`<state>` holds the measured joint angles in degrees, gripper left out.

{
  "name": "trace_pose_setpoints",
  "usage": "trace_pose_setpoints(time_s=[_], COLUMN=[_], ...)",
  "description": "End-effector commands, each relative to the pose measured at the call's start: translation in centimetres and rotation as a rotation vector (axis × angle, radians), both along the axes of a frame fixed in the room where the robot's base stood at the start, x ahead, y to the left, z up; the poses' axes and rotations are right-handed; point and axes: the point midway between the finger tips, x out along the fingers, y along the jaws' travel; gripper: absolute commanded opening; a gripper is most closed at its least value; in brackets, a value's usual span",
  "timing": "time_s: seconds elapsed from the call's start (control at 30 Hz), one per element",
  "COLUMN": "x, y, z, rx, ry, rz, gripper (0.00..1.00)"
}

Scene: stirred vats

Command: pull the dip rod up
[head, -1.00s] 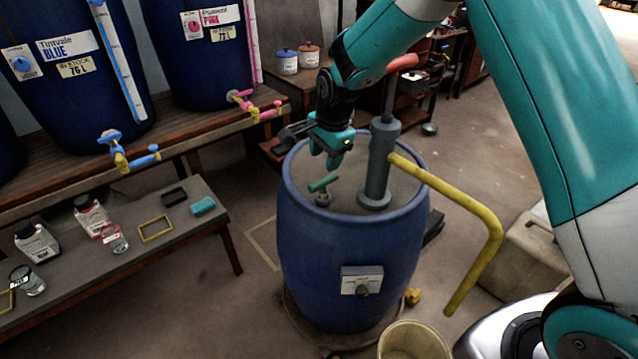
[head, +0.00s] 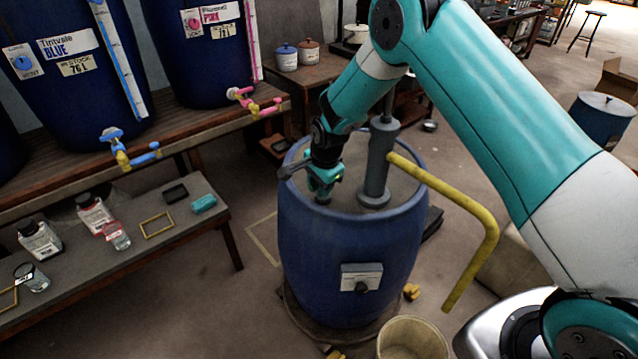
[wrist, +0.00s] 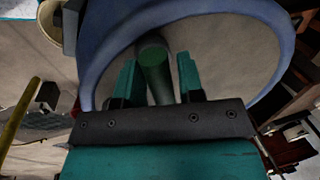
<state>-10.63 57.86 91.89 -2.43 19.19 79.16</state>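The dip rod's green handle (wrist: 153,56) shows in the wrist view, lying between my two teal fingers, which stand apart with narrow gaps beside it. My gripper (head: 322,190) is low over the lid of the blue drum (head: 345,245) in the head view, at the rod's place. It hides most of the handle there. My gripper (wrist: 157,80) looks open around the handle; I see no clear grip on it. The rod's shaft below is hidden.
A grey pump (head: 376,165) with a bent yellow pipe (head: 480,215) stands right beside my gripper on the drum. A pale bucket (head: 412,340) is at the drum's foot. A low bench (head: 120,245) with bottles is at left.

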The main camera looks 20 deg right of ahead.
Motion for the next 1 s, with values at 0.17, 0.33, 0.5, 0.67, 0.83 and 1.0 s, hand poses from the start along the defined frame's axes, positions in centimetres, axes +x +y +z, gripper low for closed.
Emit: trace_pose_setpoints(time_s=[0.17, 0.33, 0.5, 0.67, 0.83, 1.0], x=[0.0, 0.0, 0.1, 0.1, 0.1, 0.1], y=[0.0, 0.0, 0.0, 0.0, 0.0, 0.0], z=[0.0, 0.2, 1.9, 5.6, 11.2, 17.1], rx=[0.000, 0.000, 0.001, 0.001, 0.002, 0.001], ry=[0.000, -0.001, -0.003, -0.005, -0.007, -0.006], rz=[0.000, 0.000, 0.001, 0.001, 0.001, 0.001], gripper=[0.00, 0.00, 0.00, 0.00, 0.00, 0.00])
